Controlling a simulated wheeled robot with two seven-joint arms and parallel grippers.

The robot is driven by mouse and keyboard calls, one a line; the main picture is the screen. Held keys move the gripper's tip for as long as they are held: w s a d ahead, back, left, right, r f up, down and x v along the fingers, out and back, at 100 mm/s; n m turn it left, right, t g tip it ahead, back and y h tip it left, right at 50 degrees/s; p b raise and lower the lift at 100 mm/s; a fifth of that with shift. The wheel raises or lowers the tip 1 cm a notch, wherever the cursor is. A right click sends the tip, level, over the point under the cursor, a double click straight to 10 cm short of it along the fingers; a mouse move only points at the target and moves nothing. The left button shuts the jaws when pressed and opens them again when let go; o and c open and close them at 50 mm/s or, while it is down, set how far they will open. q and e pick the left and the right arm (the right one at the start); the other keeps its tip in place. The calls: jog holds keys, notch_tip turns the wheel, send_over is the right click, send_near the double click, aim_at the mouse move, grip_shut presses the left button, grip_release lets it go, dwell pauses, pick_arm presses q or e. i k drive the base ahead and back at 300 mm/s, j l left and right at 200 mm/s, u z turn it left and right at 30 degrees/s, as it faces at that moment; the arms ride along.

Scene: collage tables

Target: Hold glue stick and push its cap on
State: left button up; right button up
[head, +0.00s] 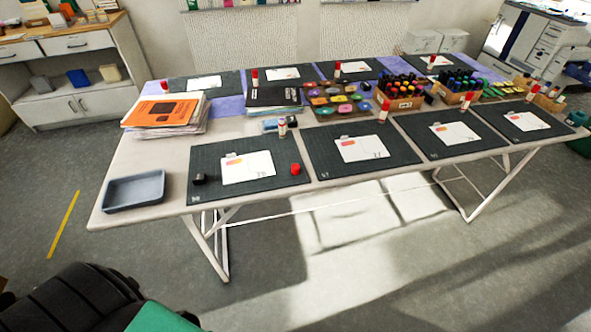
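A small white glue stick (282,127) stands upright at the back edge of the front left dark mat (213,159). No red cap shows on its top. A loose red cap (295,169) sits near the right edge of that mat, to the right of a white card and apart from the glue stick. Neither of my grippers is in view.
A small black block (200,179) lies on the mat's left side, beside the white card (247,167). A grey tray (134,190) and a paper stack with an orange top (160,109) are to the left. Several red-capped glue sticks, such as one at right (383,112), stand by other mats.

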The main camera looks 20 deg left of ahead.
aim_at(282, 126)
jog(key=i+l+u, duration=0.15)
jog(key=u, duration=0.2)
jog(key=i+l+u, duration=0.4)
jog(key=k+j, duration=0.05)
jog(key=j, duration=0.05)
